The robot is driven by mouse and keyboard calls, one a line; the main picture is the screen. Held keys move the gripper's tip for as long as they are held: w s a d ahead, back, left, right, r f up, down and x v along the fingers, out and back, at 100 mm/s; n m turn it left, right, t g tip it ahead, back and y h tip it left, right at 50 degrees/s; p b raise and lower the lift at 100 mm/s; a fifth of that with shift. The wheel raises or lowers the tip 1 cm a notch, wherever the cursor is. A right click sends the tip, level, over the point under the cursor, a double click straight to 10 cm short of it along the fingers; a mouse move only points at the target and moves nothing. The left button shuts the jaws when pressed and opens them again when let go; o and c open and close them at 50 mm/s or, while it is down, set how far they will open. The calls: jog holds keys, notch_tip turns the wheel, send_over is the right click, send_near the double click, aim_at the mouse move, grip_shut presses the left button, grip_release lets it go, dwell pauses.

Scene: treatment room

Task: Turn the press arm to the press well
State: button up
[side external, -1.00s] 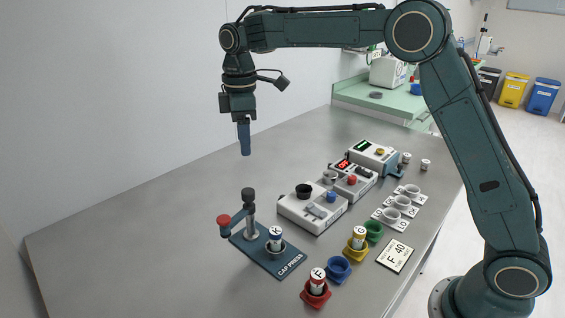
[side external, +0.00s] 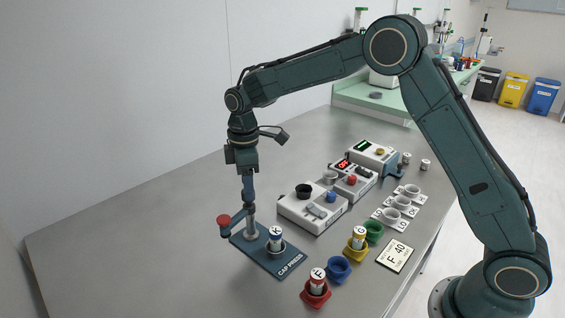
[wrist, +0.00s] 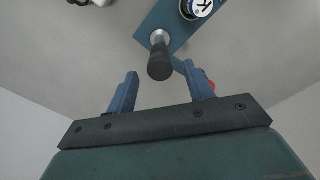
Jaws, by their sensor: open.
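The cap press has a blue base plate (side external: 284,262) near the front of the table. Its post carries a dark cap (wrist: 160,66), and the press arm ends in a red knob (side external: 223,221). The arm points left, away from the press well. A white vial with a blue label (side external: 275,238) stands upright in the well; it also shows at the top of the wrist view (wrist: 198,8). My gripper (side external: 248,196) is open just above the post. In the wrist view, my fingers (wrist: 162,80) lie either side of the post's line. The right finger partly hides the red knob.
Right of the press stand a red holder with a vial (side external: 316,290), an empty blue holder (side external: 339,269), a yellow holder with a vial (side external: 356,246) and a green holder (side external: 373,231). White devices (side external: 312,207) stand behind. The table's left side is clear.

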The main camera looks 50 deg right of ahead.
jog(key=shift+f, duration=0.95)
grip_shut()
